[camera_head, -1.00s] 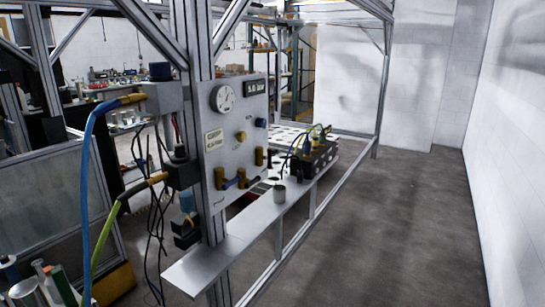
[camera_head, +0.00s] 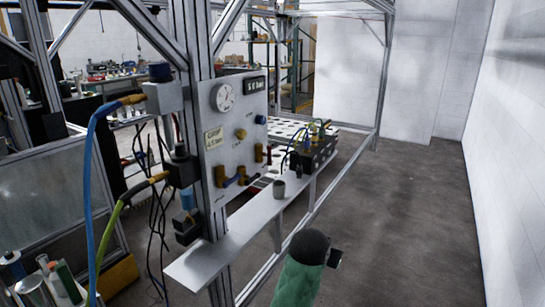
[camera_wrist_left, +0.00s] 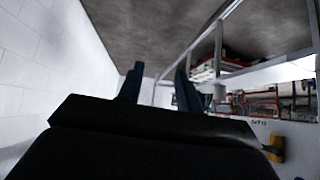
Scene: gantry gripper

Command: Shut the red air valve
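The white valve panel (camera_head: 215,125) stands on the gantry post in the head view. A small dark red handle (camera_head: 268,155) shows beside a brass fitting (camera_head: 259,153) at its lower right; its exact angle is too small to tell. A green arm part of mine with a black end (camera_head: 303,262) is below and right of the shelf, apart from the valves. My right gripper is not seen.
Blue and green hoses hang left of the post. The floor (camera_head: 400,220) to the right is clear up to the white wall.

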